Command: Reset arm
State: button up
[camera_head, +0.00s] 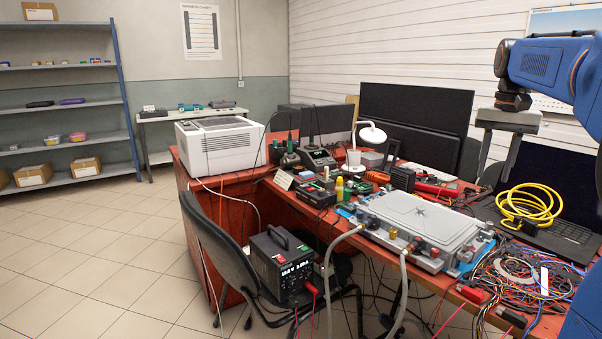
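My gripper (497,160) hangs at the upper right from my blue arm, pointing down above the back right of the desk. Its two grey fingers are spread well apart with nothing between them. It is clear of the desk items. Below and left of it, a grey metal box (420,218) with hose fittings along its front lies on the desk. Two grey hoses, a left one (337,250) and a right one (403,285), run from fittings at its front edge down past the desk edge.
A coiled yellow cable (530,203) lies on a laptop (560,235) below my gripper. Tangled wires (515,280) cover the desk's front right. Dark monitors (415,105) stand behind. A chair (222,240) and a black power supply (283,262) stand in front. The floor at left is clear.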

jog(key=s+a+f+n+t, duration=0.25)
jog(key=s+a+f, duration=0.65)
jog(key=s+a, duration=0.45)
jog(key=s+a+f+n, duration=0.2)
jog(key=s+a+f, duration=0.1)
jog(key=s+f, duration=0.4)
jog(key=s+a+f+n+t, duration=0.1)
jog(key=s+a+f+n, duration=0.1)
jog(key=s+f, duration=0.5)
jog(key=shift+s+a+f, duration=0.25)
jog(key=shift+a+f, duration=0.65)
jog(key=shift+f, duration=0.05)
jog(key=shift+r+t, duration=0.1)
jog(key=shift+t, duration=0.15)
